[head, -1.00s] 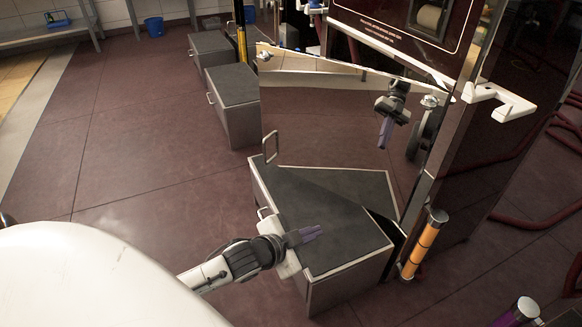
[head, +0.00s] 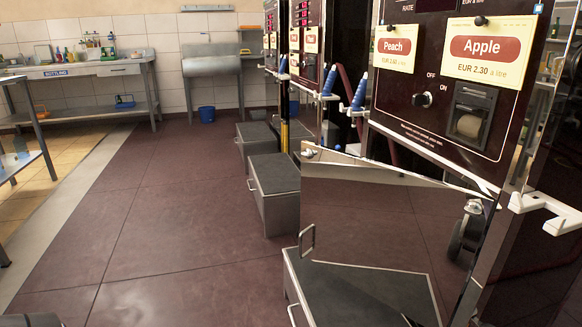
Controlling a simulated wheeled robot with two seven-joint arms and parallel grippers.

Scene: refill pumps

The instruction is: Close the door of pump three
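The mirror-like metal door (head: 390,215) stands open on the nearest pump (head: 450,90), the one with Peach and Apple labels. It joins the pump at the right, and its free edge points left. A wire handle (head: 307,240) shows at the lower left edge of the door. The door's lower edge is just above a grey step box (head: 360,290). No pump number is readable. Neither of my grippers is in direct view. Dark machine parts (head: 470,225) at the door's right side look like a reflection.
More grey step boxes (head: 275,185) stand by the farther pumps. A white bracket (head: 545,212) juts from the pump's right side. The red floor (head: 160,220) left of the door is clear. A bottling bench (head: 80,70) and a blue bucket (head: 206,114) are at the back.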

